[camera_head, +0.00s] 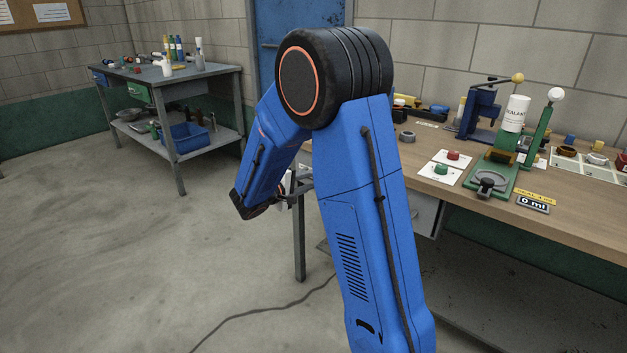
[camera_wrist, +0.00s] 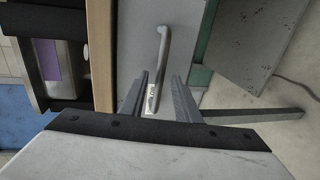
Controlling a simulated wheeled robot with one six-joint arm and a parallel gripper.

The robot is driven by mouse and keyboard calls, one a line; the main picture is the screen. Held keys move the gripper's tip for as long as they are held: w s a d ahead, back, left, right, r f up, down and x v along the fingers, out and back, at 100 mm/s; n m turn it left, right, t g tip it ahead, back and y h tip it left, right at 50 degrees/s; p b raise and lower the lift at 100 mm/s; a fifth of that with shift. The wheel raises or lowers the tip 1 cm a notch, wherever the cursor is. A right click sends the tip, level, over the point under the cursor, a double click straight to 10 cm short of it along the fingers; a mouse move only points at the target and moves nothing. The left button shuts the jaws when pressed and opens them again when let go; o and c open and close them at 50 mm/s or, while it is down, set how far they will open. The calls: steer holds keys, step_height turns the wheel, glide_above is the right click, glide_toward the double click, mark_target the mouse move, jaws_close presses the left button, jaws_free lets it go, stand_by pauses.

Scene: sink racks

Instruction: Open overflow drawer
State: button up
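A grey drawer front (camera_wrist: 185,20) with a pale bar handle (camera_wrist: 163,50) fills the middle of the wrist view. A small white label (camera_wrist: 151,98) with unreadable dark print shows by the handle's lower end. My gripper (camera_wrist: 161,78) is open, its two fingers pointing at the drawer front, with the handle lying between them in the picture. I cannot tell whether either finger touches it. In the head view a grey drawer box (camera_head: 425,214) shows below the workbench top, partly hidden by my blue arm. My gripper (camera_head: 299,187) is mostly hidden there.
The wooden workbench (camera_head: 560,215) holds a sealant bottle (camera_head: 515,113), a green press stand (camera_head: 492,178) and red and green buttons (camera_head: 453,155). A bench leg (camera_head: 299,240) stands below my gripper. Another table (camera_head: 190,75) stands back left. The floor between is open, crossed by a dark cable (camera_head: 265,317).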

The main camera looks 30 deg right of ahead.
steer(key=shift+x, duration=1.3)
jaws_close()
steer(key=f+v, duration=0.2)
steer(key=v, duration=1)
steer(key=a+f+v, duration=0.1)
steer(key=f+v, duration=0.2)
steer(key=v, duration=0.9)
steer(key=shift+s, duration=0.15)
jaws_free()
steer(key=shift+a, duration=0.1)
